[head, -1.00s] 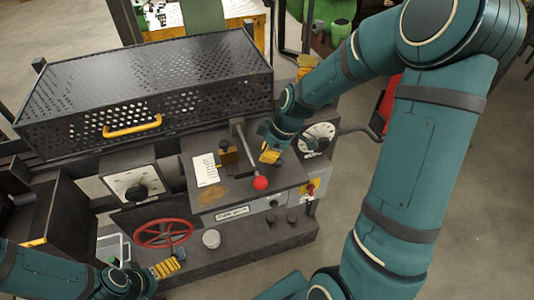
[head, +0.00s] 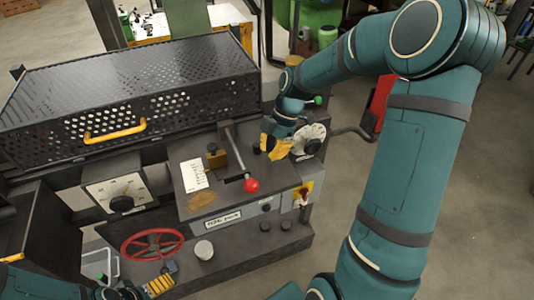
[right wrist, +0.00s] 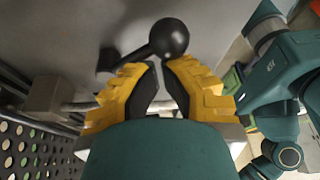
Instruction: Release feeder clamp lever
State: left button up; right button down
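A long lever with a red ball (head: 252,185) stands on the control box (head: 225,201). In the right wrist view, a short lever with a black ball knob (right wrist: 169,38) lies just beyond my right fingertips. I cannot tell which is the feeder clamp lever. My right gripper (head: 274,149) is right of the red-ball lever's shaft, apart from it. The right wrist view shows its yellow fingers (right wrist: 158,66) nearly together, with a narrow gap and nothing between them. My left gripper (head: 160,284) is low at the left, below the red handwheel; its opening is unclear.
The perforated cover (head: 140,82) with a yellow handle (head: 115,131) fills the back left. A red handwheel (head: 152,244) and a dial (head: 118,192) are at the left. A white dial (head: 309,140) with a crank sits right of my right gripper. Open floor lies further right.

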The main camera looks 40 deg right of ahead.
jog(key=n, duration=0.1)
jog(key=d+n, duration=0.1)
jog(key=n, duration=0.1)
jog(key=shift+w+d+g+p, duration=0.25)
jog(key=shift+g+p, duration=0.05)
jog(key=shift+g, duration=0.1)
jog(key=n, duration=0.1)
jog(key=d+n+g+p, duration=0.1)
jog(key=shift+w+d+n, duration=0.1)
jog(key=shift+w+n, duration=0.3)
pick_arm(q)
notch_tip(320, 180, up, 2)
jog(key=shift+r, duration=0.1)
pick_arm(e)
jog(key=shift+w+d, duration=0.15)
jog(key=shift+d, duration=0.1)
jog(key=shift+w+d, duration=0.1)
